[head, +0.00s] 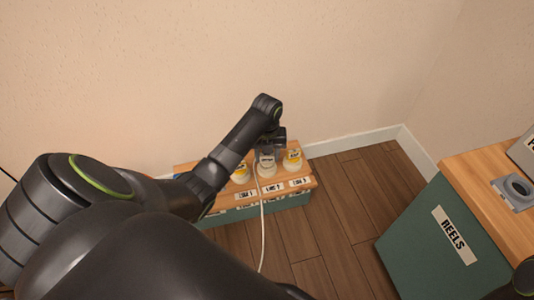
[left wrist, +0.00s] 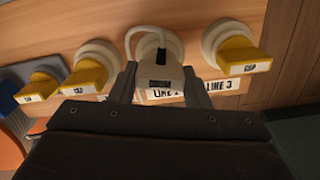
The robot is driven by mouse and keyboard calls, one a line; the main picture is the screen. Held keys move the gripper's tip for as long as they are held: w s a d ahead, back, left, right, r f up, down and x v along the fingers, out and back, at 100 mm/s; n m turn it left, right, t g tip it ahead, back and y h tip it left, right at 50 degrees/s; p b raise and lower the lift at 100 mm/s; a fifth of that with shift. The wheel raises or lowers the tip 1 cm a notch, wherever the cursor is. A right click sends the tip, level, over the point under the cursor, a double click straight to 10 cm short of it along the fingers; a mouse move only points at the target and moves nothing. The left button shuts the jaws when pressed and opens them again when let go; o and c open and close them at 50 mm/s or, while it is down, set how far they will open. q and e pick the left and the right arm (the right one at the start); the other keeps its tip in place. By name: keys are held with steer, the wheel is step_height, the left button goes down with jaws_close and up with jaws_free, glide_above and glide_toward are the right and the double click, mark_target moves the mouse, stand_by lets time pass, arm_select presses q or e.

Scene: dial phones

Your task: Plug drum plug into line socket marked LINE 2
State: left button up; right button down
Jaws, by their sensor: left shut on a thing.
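The plug is in front of the round cream line socket (left wrist: 172,42) above a partly hidden label (left wrist: 166,94) reading "LINE" and a cut-off character. I cannot tell whether the plug is seated. In the head view my left gripper (head: 270,143) is over the middle of the visible sockets.
Yellow caps sit in the neighbouring sockets, one on the right (left wrist: 240,55) above the LINE 3 label (left wrist: 221,86), others on the left (left wrist: 87,76) (left wrist: 38,87). A green cabinet marked REELS (head: 415,245) stands at right. Wood floor (head: 340,200) lies between.

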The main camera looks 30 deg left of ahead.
arm_select(q)
steer(key=shift+f, duration=0.3)
steer(key=o, duration=1.1)
steer(key=shift+c, duration=1.4)
